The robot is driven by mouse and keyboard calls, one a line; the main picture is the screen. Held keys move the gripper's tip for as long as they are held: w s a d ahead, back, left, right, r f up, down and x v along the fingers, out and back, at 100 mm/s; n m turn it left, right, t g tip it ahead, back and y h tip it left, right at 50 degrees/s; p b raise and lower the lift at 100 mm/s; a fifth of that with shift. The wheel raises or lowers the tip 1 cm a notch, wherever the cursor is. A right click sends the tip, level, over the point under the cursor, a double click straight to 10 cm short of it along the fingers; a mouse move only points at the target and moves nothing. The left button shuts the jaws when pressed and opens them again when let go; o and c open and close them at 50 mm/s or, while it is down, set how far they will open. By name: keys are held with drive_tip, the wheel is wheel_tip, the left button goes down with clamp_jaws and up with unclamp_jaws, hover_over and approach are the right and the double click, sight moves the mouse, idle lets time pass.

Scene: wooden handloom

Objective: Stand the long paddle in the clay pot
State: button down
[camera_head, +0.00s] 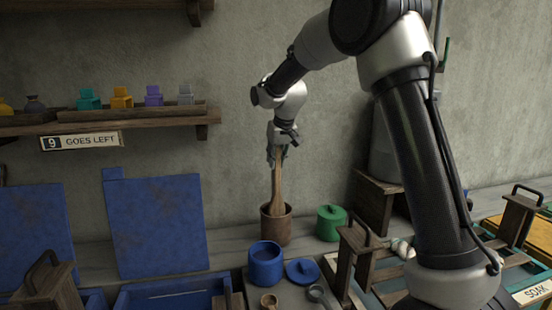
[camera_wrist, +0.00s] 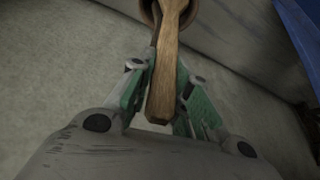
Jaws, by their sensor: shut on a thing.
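The clay pot (camera_head: 276,229) is brown and stands on the back ledge against the wall. The long wooden paddle (camera_head: 278,188) is upright with a slight tilt, its lower end inside the pot's mouth. Whether it touches the pot's bottom is hidden. My gripper (camera_head: 277,152) is above the pot, shut on the upper end of the paddle. In the wrist view my gripper (camera_wrist: 166,100) has its green-padded fingers on both sides of the paddle (camera_wrist: 164,75), and the pot's rim (camera_wrist: 147,12) shows at the top edge.
A blue pot (camera_head: 265,266) and its loose blue lid (camera_head: 302,272) stand in front of the clay pot. A green lidded pot (camera_head: 330,222) is to its right. Blue panels (camera_head: 158,228) lean at left.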

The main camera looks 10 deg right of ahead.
drive_tip(key=c, duration=1.3)
unclamp_jaws()
drive_tip(key=shift+o, duration=0.2)
drive_tip(key=a+v, duration=0.1)
drive_tip(key=v, duration=1.1)
drive_tip(key=s+d+f, duration=0.2)
drive_tip(key=s+d, duration=0.3)
drive_tip(key=s, duration=0.8)
drive_tip(key=s+d+f+m, duration=0.1)
drive_tip(key=s+d, duration=0.4)
drive_tip(key=s, duration=0.8)
drive_tip(key=s+d+f+m, duration=0.1)
drive_tip(key=s+d+f, duration=0.3)
drive_tip(key=s, duration=0.8)
drive_tip(key=shift+s+d+h, duration=0.4)
drive_tip(key=shift+d, duration=0.25)
